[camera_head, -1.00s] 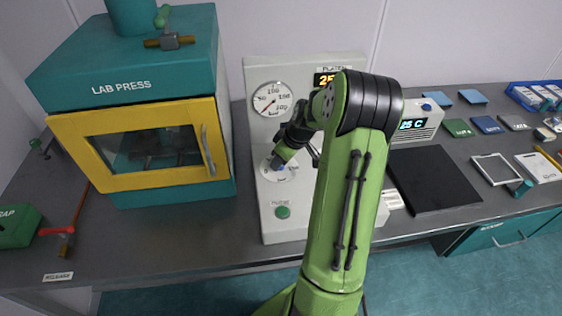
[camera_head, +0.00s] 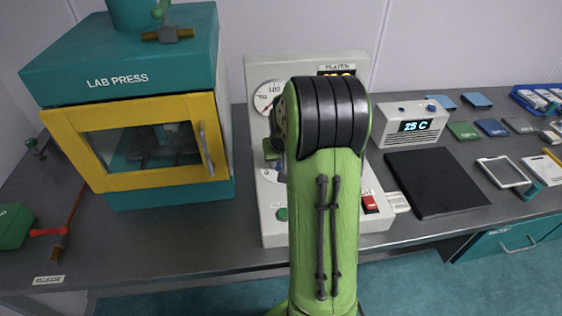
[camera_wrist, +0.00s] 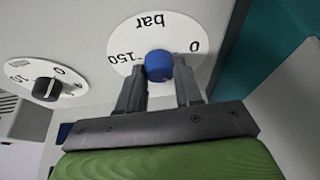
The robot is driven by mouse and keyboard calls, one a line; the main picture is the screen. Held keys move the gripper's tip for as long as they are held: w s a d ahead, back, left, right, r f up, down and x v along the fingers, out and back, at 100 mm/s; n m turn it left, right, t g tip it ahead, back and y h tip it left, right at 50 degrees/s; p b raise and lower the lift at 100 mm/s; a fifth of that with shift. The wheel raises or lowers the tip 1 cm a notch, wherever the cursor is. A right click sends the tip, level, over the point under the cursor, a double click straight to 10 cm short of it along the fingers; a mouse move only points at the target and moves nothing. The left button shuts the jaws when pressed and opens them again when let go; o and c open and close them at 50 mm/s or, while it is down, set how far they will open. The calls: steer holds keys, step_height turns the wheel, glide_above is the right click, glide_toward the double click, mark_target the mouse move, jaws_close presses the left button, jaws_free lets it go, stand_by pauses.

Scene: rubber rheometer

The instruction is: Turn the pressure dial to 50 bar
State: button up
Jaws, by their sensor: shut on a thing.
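The pressure dial is a blue knob (camera_wrist: 158,66) on a round white face (camera_wrist: 128,48) in the wrist view. The face is marked "bar", "0" and "150" and looks upside down there. My gripper (camera_wrist: 160,78) is shut on the blue knob, one finger on each side. No pointer mark on the knob can be made out. In the head view my arm hides the knob and most of the face. The round pressure gauge (camera_head: 265,93) above is also partly hidden, so I cannot read its needle.
A second dial with a black knob (camera_wrist: 46,90) is on the same panel. The grey-white machine (camera_head: 275,233) stands on the bench between the teal lab press (camera_head: 150,75) and a small unit reading 25 C (camera_head: 412,126). A red switch (camera_head: 370,203) and black plate (camera_head: 435,183) are right of my arm.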

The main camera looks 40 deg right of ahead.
steer(key=shift+m, duration=0.4)
steer(key=o, duration=1)
steer(key=shift+o, duration=0.2)
steer(key=p+v, duration=0.3)
steer(key=v, duration=1.2)
steer(key=shift+a+r, duration=0.2)
steer(key=shift+r, duration=0.2)
